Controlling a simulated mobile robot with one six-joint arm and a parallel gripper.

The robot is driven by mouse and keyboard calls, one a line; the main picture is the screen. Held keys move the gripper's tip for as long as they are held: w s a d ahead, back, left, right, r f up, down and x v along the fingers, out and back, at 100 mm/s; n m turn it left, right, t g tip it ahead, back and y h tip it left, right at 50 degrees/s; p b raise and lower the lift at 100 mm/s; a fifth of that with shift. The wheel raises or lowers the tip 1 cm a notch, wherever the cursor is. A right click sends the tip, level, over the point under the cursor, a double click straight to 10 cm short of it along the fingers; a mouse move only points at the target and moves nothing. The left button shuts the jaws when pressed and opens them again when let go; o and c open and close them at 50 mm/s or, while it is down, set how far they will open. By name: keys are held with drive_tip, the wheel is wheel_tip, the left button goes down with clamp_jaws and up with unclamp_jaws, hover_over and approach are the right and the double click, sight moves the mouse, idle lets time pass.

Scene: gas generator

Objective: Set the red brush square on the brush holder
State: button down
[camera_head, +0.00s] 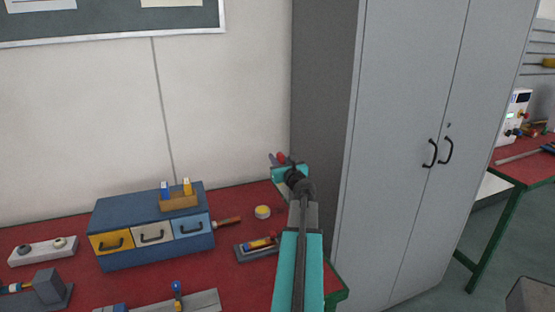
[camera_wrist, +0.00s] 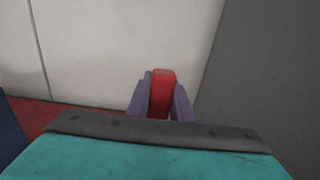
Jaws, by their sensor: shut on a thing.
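The red brush (camera_wrist: 162,92) is upright between the two purple fingers of my gripper (camera_wrist: 160,105) in the wrist view. In the head view the red brush (camera_head: 281,157) shows as a small red end at the fingers (camera_head: 275,159), raised above the table's back right. The likely brush holder is a small wooden block (camera_head: 180,203) on top of the blue drawer box, left of and below my gripper. A blue brush (camera_head: 165,189) and a yellow brush (camera_head: 187,187) stand upright in it. The lower part of the red brush is hidden.
The blue drawer box (camera_head: 148,257) stands on the red table (camera_head: 232,282). A yellow round tin (camera_head: 262,211) and a grey tray (camera_head: 246,257) lie right of it. A tall grey cabinet (camera_head: 395,170) stands close to my arm's right. The wall is behind.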

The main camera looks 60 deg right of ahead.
drive_tip(key=shift+f+b, duration=1.9)
drive_tip(key=shift+f, duration=0.5)
wheel_tip(320, 180, down, 7)
drive_tip(key=b, duration=0.6)
drive_tip(key=shift+f+b, duration=0.2)
drive_tip(key=shift+b, duration=0.2)
idle(2.4)
drive_tip(key=c, duration=1.5)
unclamp_jaws()
drive_tip(key=shift+a, duration=0.1)
